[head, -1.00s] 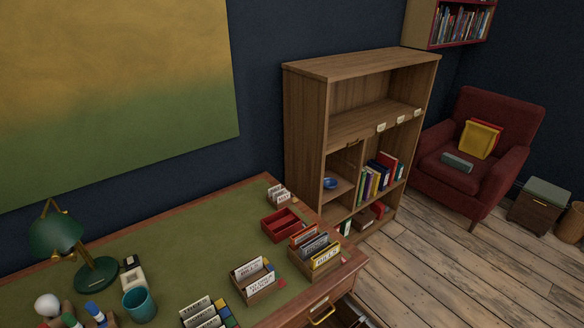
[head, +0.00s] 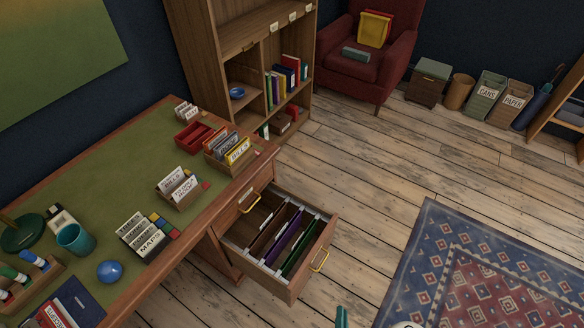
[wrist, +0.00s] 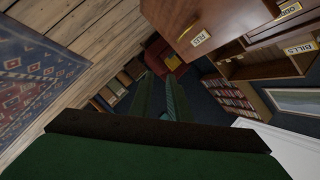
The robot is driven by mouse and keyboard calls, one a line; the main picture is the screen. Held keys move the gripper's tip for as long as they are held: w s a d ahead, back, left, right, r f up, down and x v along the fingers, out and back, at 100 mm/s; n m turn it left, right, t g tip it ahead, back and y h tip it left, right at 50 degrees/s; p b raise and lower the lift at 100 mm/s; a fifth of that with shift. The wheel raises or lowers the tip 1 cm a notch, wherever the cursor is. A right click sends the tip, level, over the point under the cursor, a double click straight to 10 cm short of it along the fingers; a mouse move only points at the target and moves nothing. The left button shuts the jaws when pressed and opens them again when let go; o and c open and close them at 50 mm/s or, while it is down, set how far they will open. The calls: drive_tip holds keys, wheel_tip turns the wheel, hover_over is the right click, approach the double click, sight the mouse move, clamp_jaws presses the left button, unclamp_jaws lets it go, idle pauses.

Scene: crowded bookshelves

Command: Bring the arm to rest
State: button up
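My gripper (wrist: 160,82) shows in the wrist view as two dark green fingers with a narrow gap between them. I see nothing held in the gap. In the head view only a small teal-green part of my gripper (head: 341,316) shows at the bottom edge, over the floor and to the right of the open drawer (head: 262,276). The rest of my arm is mostly out of the head view.
The desk (head: 95,170) is at left, holding card boxes, a blue ball (head: 110,271) and a teal cup (head: 75,240). Its drawer sticks out with several files. A bookcase (head: 200,50) and red armchair (head: 360,75) stand behind. Bare floor (head: 380,160) and a rug (head: 480,270) lie right.

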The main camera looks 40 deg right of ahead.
drive_tip(key=w+a+r+n+t+y, duration=0.2)
drive_tip(key=a+r+n+y, duration=0.4)
drive_tip(key=a+r+n, duration=0.4)
drive_tip(key=w+a+r+n+t+y, duration=0.3)
drive_tip(key=a+r+n+y, duration=0.3)
drive_tip(key=a+r, duration=1.4)
wheel_tip(320, 180, up, 6)
drive_tip(key=n, duration=0.4)
drive_tip(key=shift+w+f+n+t, duration=0.2)
drive_tip(key=shift+w+n+t, duration=0.1)
drive_tip(key=shift+n+t, duration=0.1)
